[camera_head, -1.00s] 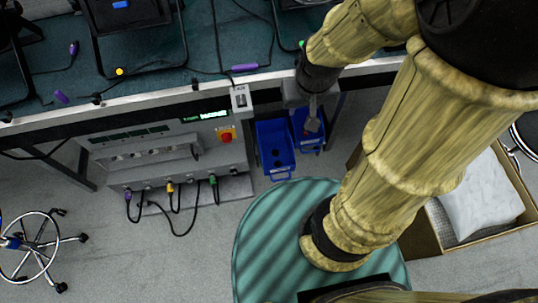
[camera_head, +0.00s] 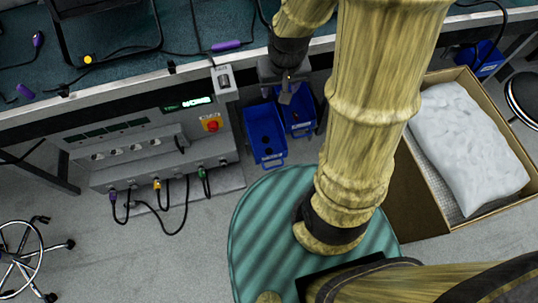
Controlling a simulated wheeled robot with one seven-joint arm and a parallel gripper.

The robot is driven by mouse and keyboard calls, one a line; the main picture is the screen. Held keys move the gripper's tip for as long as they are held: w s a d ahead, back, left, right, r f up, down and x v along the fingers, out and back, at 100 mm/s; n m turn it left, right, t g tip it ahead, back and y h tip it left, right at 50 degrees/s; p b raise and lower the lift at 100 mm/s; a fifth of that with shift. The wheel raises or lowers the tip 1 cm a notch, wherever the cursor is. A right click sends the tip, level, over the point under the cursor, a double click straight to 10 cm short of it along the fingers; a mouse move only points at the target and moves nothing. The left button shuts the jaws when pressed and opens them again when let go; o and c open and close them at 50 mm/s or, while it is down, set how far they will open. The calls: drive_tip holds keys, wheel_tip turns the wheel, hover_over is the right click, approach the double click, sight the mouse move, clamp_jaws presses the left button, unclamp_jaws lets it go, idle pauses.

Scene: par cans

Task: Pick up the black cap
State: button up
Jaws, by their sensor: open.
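I cannot make out the black cap for certain. A small dark thing (camera_head: 268,151) lies in the left blue bin, too small to name. Small black pieces also sit along the bench's front edge, one of them near the middle (camera_head: 172,67). My gripper (camera_head: 286,97) hangs at the bench's front edge, above the blue bins. It is open, and I see nothing held in it. Its fingertips are small and partly unclear in this view.
Two blue bins, left (camera_head: 262,128) and right (camera_head: 300,125), stand below the bench edge (camera_head: 120,87). A control panel (camera_head: 150,140) with a red button is left of them. A cardboard box (camera_head: 417,205) holding a white bag (camera_head: 468,145) stands right. A wheeled stool (camera_head: 25,262) is lower left.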

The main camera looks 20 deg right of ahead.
drive_tip(key=w+f+b, duration=0.3)
drive_tip(key=f+b, duration=0.4)
drive_tip(key=f, duration=0.6)
drive_tip(key=w+f+m+g+b, duration=0.1)
drive_tip(key=w+f+b, duration=0.2)
drive_tip(key=f+b, duration=0.4)
drive_tip(key=w+f+m+g+b, duration=0.1)
drive_tip(key=w+f+b, duration=0.3)
drive_tip(key=f, duration=1.5)
drive_tip(key=b, duration=0.3)
drive_tip(key=shift+a+b, duration=0.25)
drive_tip(key=shift+b, duration=0.05)
drive_tip(key=shift+w, duration=0.15)
drive_tip(key=b, duration=0.8)
hover_over(268, 150)
wheel_tip(268, 150, down, 12)
drive_tip(key=shift+f, duration=0.1)
